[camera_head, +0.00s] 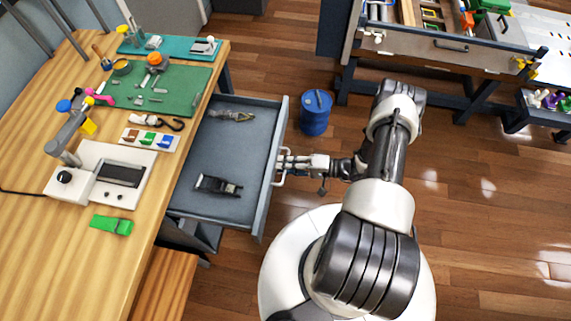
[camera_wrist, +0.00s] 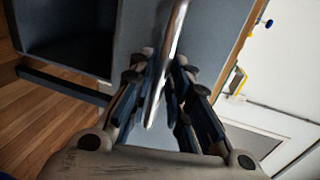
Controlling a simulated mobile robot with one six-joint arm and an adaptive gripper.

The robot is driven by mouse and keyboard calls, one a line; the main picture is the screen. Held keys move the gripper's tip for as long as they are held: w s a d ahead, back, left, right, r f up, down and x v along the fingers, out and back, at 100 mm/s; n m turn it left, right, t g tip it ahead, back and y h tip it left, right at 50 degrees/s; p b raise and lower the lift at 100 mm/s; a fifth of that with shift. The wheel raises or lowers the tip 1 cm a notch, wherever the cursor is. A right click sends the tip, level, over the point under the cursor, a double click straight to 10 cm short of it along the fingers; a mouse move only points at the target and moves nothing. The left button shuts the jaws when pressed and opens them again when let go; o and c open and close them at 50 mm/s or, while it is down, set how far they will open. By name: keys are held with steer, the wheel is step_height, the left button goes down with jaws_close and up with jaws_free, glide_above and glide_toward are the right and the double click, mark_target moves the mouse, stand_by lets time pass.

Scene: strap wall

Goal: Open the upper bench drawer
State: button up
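The upper bench drawer (camera_head: 228,145) is pulled well out from under the wooden workbench in the head view. A dark tool and a small bundle lie on its grey floor. Its metal handle (camera_head: 277,178) is on the front panel, facing my arm. My gripper (camera_head: 284,164) is at this handle. In the wrist view the bright handle bar (camera_wrist: 168,58) runs between the two fingers of my gripper (camera_wrist: 162,72), which are closed in on it from both sides. The exact finger contact is partly hidden by the bar.
The wooden bench top (camera_head: 50,235) holds a green mat (camera_head: 190,88), a grey device and small tools. A blue drum (camera_head: 315,113) stands on the floor beyond the drawer front. A second workbench (camera_head: 440,55) is at the upper right.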

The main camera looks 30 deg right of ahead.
steer(key=v, duration=1.2)
stand_by(0.5)
